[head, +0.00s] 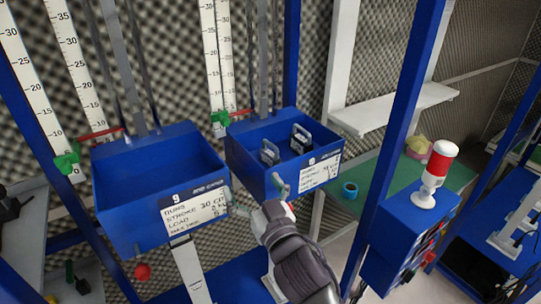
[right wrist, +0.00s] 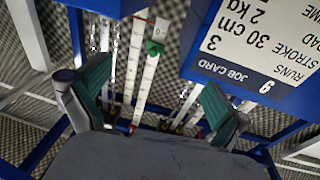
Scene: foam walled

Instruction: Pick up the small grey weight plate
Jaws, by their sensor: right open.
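Two grey pieces with upright handles stand in the right blue bin: a left one (head: 269,153) and a right one (head: 301,138). They look like weight plates; I cannot tell surely which is the small one. My right gripper (head: 262,197) is open in front of the right bin's lower left corner, below its rim and outside it. In the right wrist view the two green-padded fingers (right wrist: 155,100) are wide apart with nothing between them. The plates do not show in that view. My left gripper is not in view.
The right bin (head: 255,172) and left bin (head: 140,215) carry job cards. The left bin looks empty. Scales with green pointers stand behind. A blue post (head: 393,125) and a blue box with a red-and-white lamp (head: 438,170) stand to the right.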

